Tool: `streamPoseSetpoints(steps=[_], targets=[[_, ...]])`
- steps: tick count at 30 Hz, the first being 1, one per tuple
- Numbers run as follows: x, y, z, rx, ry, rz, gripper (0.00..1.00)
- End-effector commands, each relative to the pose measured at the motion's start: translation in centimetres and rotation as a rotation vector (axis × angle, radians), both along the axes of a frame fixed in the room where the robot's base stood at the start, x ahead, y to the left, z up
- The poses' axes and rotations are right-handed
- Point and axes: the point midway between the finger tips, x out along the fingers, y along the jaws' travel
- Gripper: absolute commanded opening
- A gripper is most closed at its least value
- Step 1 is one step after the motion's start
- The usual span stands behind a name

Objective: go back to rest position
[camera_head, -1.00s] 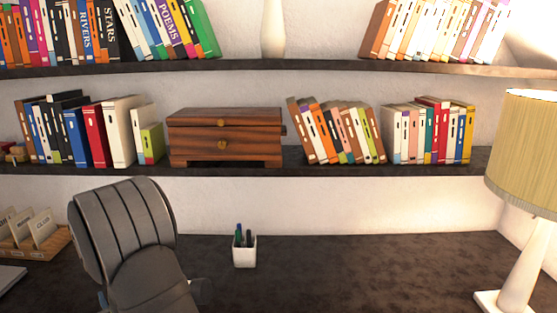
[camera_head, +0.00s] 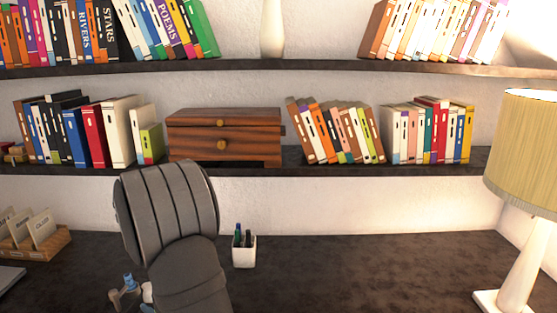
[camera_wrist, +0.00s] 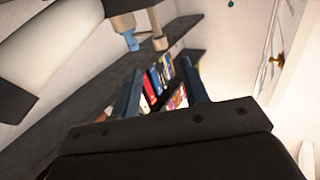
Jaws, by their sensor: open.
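My gripper (camera_wrist: 160,70) shows in the wrist view, with its two dark fingers spread apart. Nothing is held between them. Beyond the fingers, books on a shelf show, tilted in the picture. In the head view my grey arm stands over the desk at lower left of centre, in front of the shelf's lower edge.
A dark desk (camera_head: 380,275) carries a white pen cup (camera_head: 244,252) just right of my arm, a lamp (camera_head: 525,170) at right and a wooden card holder (camera_head: 40,245) at left. A drawer box (camera_head: 225,138) and books fill the shelf.

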Motion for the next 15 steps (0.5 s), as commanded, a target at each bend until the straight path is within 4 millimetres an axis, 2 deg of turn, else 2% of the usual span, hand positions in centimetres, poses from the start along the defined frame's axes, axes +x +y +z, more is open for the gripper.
streamPoseSetpoints(steps=[3, 9, 15], targets=[[-1.4, -2.1, -0.1, -0.002, 0.003, -0.004, 0.41], [-3.2, -4.7, 0.0, 0.000, 0.001, -0.003, 0.41], [-2.5, -4.4, -0.3, -0.039, -0.009, -0.011, 0.41]])
